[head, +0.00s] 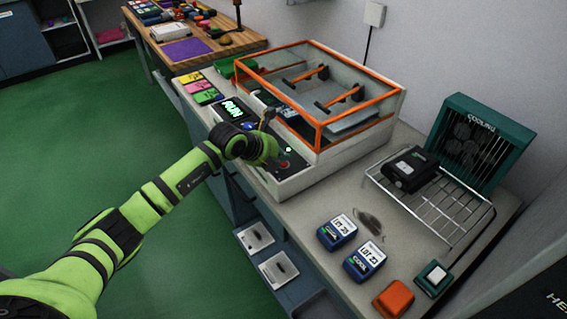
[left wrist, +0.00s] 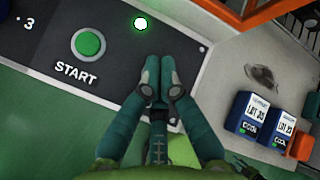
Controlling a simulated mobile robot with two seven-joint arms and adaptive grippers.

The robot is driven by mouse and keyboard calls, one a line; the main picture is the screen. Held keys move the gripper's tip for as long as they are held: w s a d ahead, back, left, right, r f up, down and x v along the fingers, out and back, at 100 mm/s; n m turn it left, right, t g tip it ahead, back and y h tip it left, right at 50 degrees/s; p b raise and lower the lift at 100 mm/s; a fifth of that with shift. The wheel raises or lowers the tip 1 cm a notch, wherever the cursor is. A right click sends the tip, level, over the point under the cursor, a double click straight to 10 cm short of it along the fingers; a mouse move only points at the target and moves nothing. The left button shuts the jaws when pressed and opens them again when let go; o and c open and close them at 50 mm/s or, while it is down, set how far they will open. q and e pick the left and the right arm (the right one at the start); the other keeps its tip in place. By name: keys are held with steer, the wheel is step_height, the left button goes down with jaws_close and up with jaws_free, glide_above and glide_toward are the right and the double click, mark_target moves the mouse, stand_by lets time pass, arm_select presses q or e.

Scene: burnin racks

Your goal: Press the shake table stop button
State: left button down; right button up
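The shake table (head: 300,170) is a white bench unit with an orange-framed clear cover (head: 320,95). Its dark control panel shows a display (head: 232,108) and a lit lamp (head: 289,149). A small red spot (head: 284,164), perhaps the stop button, shows beside my left gripper (head: 272,155), which is low over the panel. In the left wrist view the green START button (left wrist: 88,44) and the lit green lamp (left wrist: 140,23) are clear, but no stop button shows; my fingers (left wrist: 161,72) cover part of the panel. They are together and empty. I cannot tell whether they touch the panel. My right gripper is not in view.
Two blue LOT boxes (head: 338,231), an orange block (head: 394,297) and a green-white button box (head: 433,278) sit on the bench. A wire rack (head: 440,205) carries a black device (head: 408,168) before a teal cooling unit (head: 482,140). Coloured boxes (head: 200,88) lie left of the panel.

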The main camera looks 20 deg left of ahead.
arm_select(q)
steer(key=shift+f+b, duration=0.35)
steer(key=shift+f, duration=0.1)
stand_by(0.4)
stand_by(0.3)
steer(key=shift+r+p, duration=0.65)
steer(key=shift+r, duration=0.2)
steer(key=shift+r+p, duration=1.9)
steer(key=shift+r, duration=0.7)
steer(key=shift+f, duration=0.1)
